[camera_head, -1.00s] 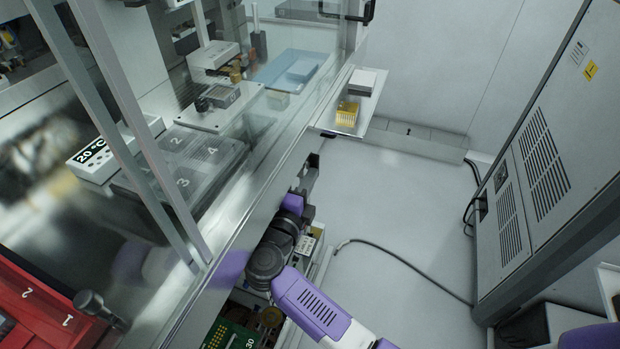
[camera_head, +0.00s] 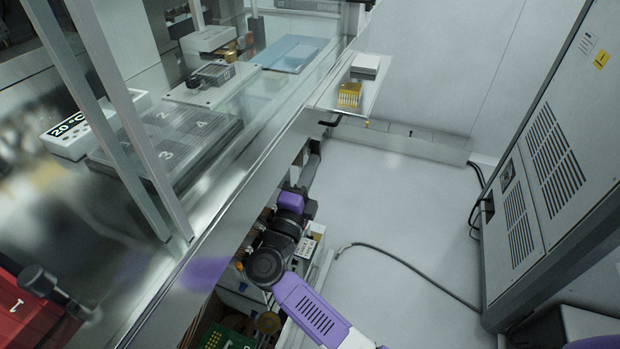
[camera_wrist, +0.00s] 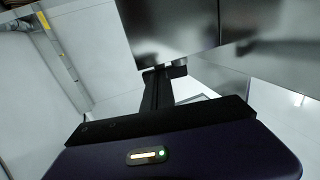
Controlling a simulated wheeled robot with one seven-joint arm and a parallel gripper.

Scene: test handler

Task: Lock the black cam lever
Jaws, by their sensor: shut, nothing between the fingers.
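A small black knob (camera_head: 193,82) sits at the front of a socket block on a light plate (camera_head: 222,92) behind the clear panel; I cannot tell for sure that it is the cam lever, or its position. A dark round-ended handle (camera_head: 38,280) stands by the red bins at lower left. My gripper (camera_wrist: 165,72) shows in the wrist view as dark fingers together, with nothing between them. It points toward a dark glossy panel (camera_wrist: 175,30). In the head view my arm is outside the clear panel, low beside the bench, well apart from the knob.
A numbered grey tray (camera_head: 165,140) and a white 20 °C block (camera_head: 75,130) lie inside the enclosure. A shelf (camera_head: 365,103) holds a yellow rack (camera_head: 349,95). A grey cabinet (camera_head: 540,170) stands right. A cable (camera_head: 410,275) crosses the otherwise clear floor.

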